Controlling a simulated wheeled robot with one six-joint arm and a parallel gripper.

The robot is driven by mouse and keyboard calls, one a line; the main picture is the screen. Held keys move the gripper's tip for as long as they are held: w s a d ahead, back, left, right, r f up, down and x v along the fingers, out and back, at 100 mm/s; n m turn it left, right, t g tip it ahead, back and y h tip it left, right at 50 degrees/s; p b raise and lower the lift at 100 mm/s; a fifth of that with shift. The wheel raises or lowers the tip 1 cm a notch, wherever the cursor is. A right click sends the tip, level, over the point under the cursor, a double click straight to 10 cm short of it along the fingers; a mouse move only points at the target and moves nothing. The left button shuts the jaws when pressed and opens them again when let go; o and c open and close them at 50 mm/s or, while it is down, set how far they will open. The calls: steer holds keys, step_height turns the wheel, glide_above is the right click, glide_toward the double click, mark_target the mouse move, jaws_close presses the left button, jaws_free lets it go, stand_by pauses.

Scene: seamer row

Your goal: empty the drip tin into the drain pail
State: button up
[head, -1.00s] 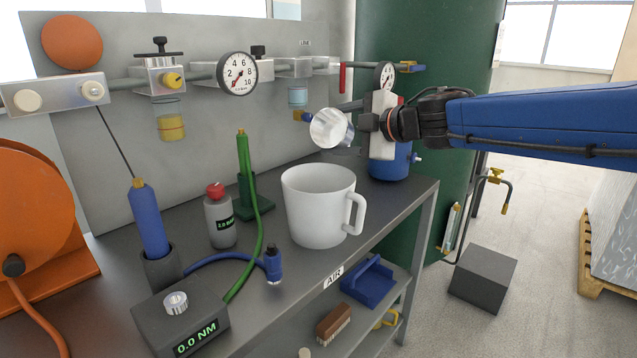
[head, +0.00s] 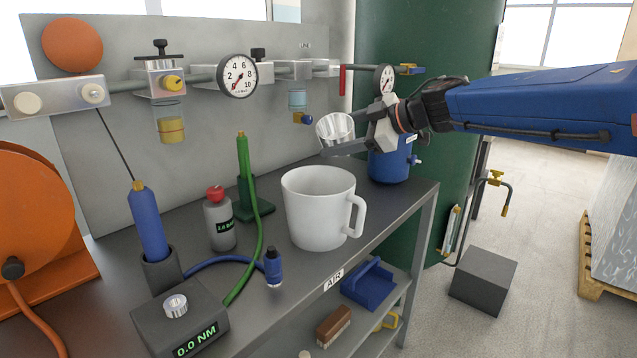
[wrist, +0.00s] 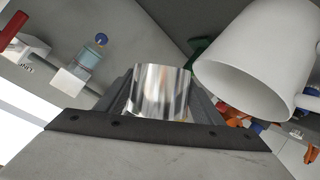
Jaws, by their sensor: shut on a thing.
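The drip tin, a small shiny metal cup (head: 336,134), is held in my gripper (head: 348,140) above the back right of the bench. Its open end faces up and somewhat toward the head camera. In the wrist view the tin (wrist: 161,92) sits between both fingers. The drain pail, a white mug-shaped vessel with a side handle (head: 318,210), stands upright on the bench, below and left of the tin. The pail (wrist: 250,65) also shows at the right in the wrist view. I cannot see what either one holds.
Behind are a gauge (head: 238,76) and filter bowls on the back panel. A blue canister (head: 390,165) stands right of the tin. A grey bottle with a red cap (head: 219,220) and a green tool (head: 244,165) stand left of the pail.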

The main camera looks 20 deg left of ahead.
steer(key=shift+w+d+f+m+g, duration=0.15)
steer(key=shift+w+f+m+g, duration=0.6)
steer(key=shift+w+f+m, duration=0.3)
steer(key=shift+w+d+f+m+g, duration=0.1)
steer(key=shift+w+f+m+g, duration=0.65)
steer(key=shift+w+f+m, duration=0.25)
